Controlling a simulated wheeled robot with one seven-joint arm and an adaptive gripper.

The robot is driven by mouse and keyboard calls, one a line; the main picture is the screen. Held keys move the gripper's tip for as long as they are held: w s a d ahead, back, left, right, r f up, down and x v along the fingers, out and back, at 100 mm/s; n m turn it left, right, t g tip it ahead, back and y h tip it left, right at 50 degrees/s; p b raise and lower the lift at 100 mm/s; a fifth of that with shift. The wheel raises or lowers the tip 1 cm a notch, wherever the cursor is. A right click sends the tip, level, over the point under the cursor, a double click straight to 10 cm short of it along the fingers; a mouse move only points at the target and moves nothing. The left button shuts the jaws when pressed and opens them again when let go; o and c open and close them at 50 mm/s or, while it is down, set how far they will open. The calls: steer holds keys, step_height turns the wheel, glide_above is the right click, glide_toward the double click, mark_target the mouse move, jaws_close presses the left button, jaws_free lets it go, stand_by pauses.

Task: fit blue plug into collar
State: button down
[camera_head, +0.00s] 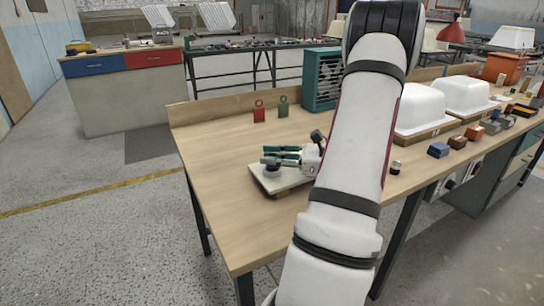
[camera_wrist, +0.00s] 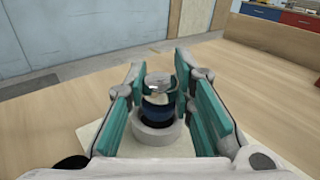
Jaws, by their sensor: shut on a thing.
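The blue plug (camera_wrist: 155,110) has a shiny metal top and a pale band above its blue part. My gripper (camera_wrist: 158,92), with teal finger pads, is shut on it. The plug stands about upright over the round grey collar (camera_wrist: 153,135), with a dark band between its blue part and the collar's rim. I cannot tell how deep it sits. The collar (camera_head: 271,172) is on a pale square plate on the bench. In the head view my gripper (camera_head: 283,154) reaches in level from the right, just above the collar, and hides most of the plug.
The wooden bench (camera_head: 225,200) is clear left of and in front of the plate (camera_head: 290,182). White tub shells (camera_head: 420,108) and several small blocks (camera_head: 438,150) are on the right.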

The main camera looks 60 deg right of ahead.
steer(key=shift+f, duration=0.55)
steer(key=c, duration=1.3)
jaws_free()
steer(key=v, duration=1.2)
